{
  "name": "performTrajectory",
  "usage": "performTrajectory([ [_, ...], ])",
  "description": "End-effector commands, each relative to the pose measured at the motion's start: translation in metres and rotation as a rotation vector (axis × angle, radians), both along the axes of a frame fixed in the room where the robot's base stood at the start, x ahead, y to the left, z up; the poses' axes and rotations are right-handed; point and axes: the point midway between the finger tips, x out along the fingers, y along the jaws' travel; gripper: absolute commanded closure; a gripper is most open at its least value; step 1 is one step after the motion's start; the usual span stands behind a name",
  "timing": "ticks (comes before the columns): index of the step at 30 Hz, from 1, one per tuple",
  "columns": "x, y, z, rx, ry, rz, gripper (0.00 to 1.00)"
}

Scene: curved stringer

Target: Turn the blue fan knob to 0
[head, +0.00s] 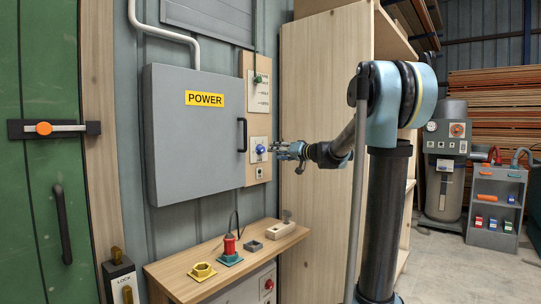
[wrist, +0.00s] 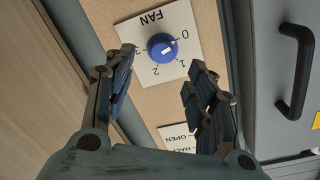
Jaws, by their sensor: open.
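The blue fan knob (wrist: 162,47) sits on a white plate (wrist: 187,18) marked FAN, with numbers around it. In the wrist view the plate shows upside down. The knob's white mark is on its right side, toward the 0 and 1 labels; I cannot tell exactly which it points at. The knob (head: 260,149) also shows in the head view on the wooden panel beside the grey cabinet. My gripper (wrist: 160,62) is open and empty, its fingers to either side of the knob in the picture. In the head view my gripper (head: 278,148) is just right of the knob, apparently not touching it.
The grey POWER cabinet (head: 180,150) with a black handle (head: 242,135) stands left of the panel. A green knob (head: 257,79) is above. A wooden bench (head: 180,278) with small items is below. A plywood cabinet side (head: 310,110) is close on the right.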

Motion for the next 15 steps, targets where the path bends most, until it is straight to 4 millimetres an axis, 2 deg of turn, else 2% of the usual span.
performTrajectory([
  [6, -0.017, -0.022, 0.001, 0.000, 0.000, -0.001, 0.49],
  [15, -0.023, -0.027, 0.001, -0.001, 0.001, 0.001, 0.49],
])
